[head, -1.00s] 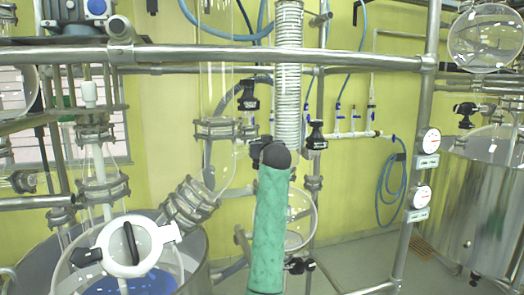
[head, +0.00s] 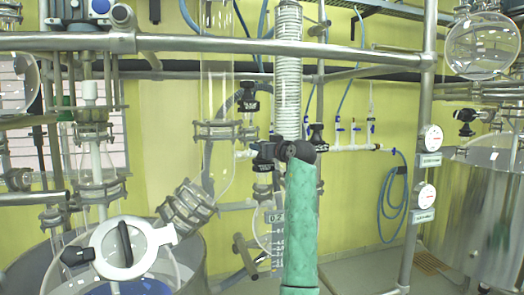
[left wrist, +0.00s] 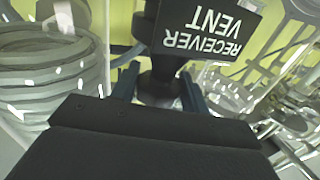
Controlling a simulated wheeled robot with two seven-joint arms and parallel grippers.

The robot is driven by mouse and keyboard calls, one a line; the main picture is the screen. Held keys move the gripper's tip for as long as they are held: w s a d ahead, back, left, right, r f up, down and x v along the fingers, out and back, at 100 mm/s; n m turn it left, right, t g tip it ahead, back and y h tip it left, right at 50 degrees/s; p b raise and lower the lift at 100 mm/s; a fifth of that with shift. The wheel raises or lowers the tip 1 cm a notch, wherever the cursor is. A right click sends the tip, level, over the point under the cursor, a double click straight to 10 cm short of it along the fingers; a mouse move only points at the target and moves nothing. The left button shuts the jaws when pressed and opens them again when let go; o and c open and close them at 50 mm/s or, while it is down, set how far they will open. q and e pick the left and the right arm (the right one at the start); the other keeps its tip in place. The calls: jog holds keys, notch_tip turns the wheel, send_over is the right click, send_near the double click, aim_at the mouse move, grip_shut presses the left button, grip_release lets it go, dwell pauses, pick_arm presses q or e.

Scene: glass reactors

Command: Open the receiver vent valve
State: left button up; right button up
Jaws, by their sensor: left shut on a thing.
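The receiver vent valve (left wrist: 158,88) has a black handle under a black plate (left wrist: 205,30) lettered "RECEIVER VENT", which reads upside down in the left wrist view. My left gripper (left wrist: 160,92) is shut on the handle, with one finger on each side of it. In the head view my green-sleeved left arm rises in front of the receiver. A black valve part (head: 264,153) shows just left of its wrist, below the white coil. The wrist hides the gripper's fingertips and most of the valve there. My right gripper is in neither view.
A white coiled condenser (head: 288,70) stands above the wrist. A black valve (head: 316,136) is close on the right. A steel rail (head: 350,51) crosses above. A glass vessel with a white ring (head: 120,248) is at lower left, and gauges (head: 430,138) are at right.

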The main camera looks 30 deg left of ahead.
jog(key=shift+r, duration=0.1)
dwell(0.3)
pick_arm(q)
jog(key=o, duration=0.9)
jog(key=shift+d+r, duration=0.1)
jog(key=shift+o, duration=0.5)
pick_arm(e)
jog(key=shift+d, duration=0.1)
pick_arm(q)
jog(key=shift+d, duration=0.2)
jog(key=b+v, duration=0.4)
jog(key=v, duration=0.3)
jog(key=shift+d, duration=0.25)
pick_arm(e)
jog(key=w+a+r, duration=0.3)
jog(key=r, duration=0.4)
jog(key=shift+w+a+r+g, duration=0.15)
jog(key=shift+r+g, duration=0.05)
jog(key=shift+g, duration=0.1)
pick_arm(q)
jog(key=shift+s, duration=0.1)
